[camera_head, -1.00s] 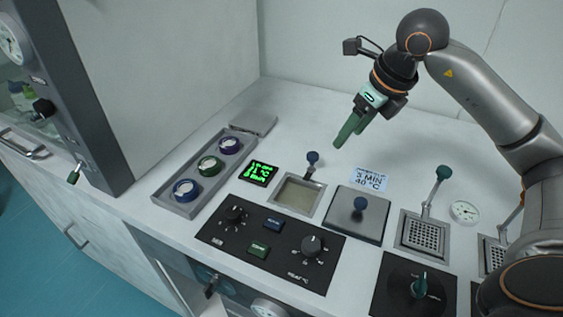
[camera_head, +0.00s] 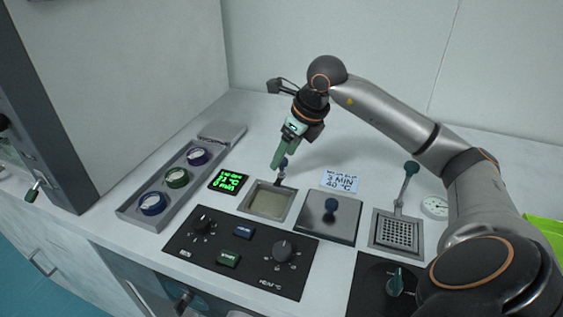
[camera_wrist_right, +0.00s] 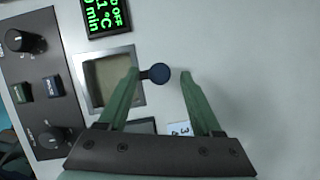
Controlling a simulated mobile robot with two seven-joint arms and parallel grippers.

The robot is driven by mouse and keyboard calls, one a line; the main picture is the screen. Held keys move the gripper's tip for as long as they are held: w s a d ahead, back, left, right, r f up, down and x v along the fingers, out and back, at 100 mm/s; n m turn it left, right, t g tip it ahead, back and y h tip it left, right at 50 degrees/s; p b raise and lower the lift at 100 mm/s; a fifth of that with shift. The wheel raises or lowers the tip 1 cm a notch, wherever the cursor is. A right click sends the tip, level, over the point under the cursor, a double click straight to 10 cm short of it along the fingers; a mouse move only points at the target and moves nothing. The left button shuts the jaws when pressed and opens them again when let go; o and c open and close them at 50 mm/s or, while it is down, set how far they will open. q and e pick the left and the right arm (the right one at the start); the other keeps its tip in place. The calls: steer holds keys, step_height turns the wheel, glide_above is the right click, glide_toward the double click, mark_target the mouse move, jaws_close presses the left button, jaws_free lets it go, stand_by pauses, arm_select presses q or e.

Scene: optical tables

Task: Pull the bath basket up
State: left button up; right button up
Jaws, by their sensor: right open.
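The bath (camera_head: 269,203) is a square metal-rimmed well with pale content, behind the black control panel. A dark blue ball knob (camera_head: 283,162) on a short rod stands at its back edge, apparently the basket's handle. My right gripper (camera_head: 279,164) points down at this knob and partly hides it. In the right wrist view its green fingers are apart, with the blue knob (camera_wrist_right: 159,73) between the tips. Neither finger appears to touch it, and I cannot tell the height difference. The basket inside the bath is hard to make out. My left gripper is out of view.
A metal lid (camera_head: 326,222) with a blue knob lies right of the bath, then a perforated basket (camera_head: 396,232) with a green-knobbed handle. A green-lit display (camera_head: 229,181) and a tray (camera_head: 134,212) of round containers are left.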

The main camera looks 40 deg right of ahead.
steer(key=shift+x, duration=1.35)
steer(key=shift+c, duration=0.3)
jaws_close()
